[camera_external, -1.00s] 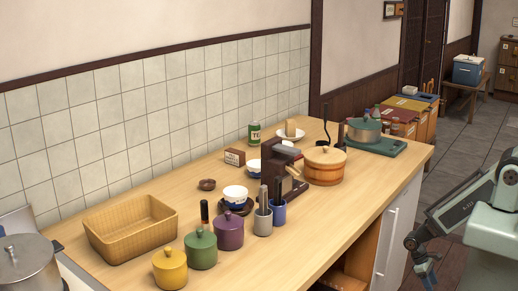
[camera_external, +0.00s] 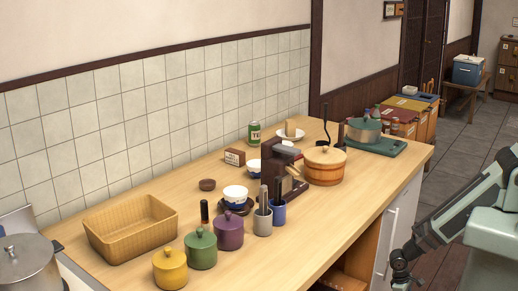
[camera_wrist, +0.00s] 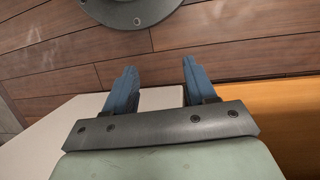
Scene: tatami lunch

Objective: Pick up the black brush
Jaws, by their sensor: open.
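I cannot tell for certain which thing is the black brush. A short upright black stick (camera_external: 204,211) shows behind the green lidded pot (camera_external: 201,250). Dark handles (camera_external: 263,195) stand in the grey cup (camera_external: 263,222), and another dark handle (camera_external: 278,189) stands in the blue cup (camera_external: 278,212). In the wrist view my gripper (camera_wrist: 159,82) has its two blue fingers apart with nothing between them. It is low beside the front of the counter, over the floor. In the external view the fingers are not clearly visible at the lower right.
The wooden counter (camera_external: 330,212) holds a yellow pot (camera_external: 170,269), a purple pot (camera_external: 229,231), a wicker basket (camera_external: 130,232), a dark brown box-like stand (camera_external: 280,165) and a wooden lidded tub (camera_external: 324,170). Its front edge and white door (camera_external: 398,235) lie between my arm and these things.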

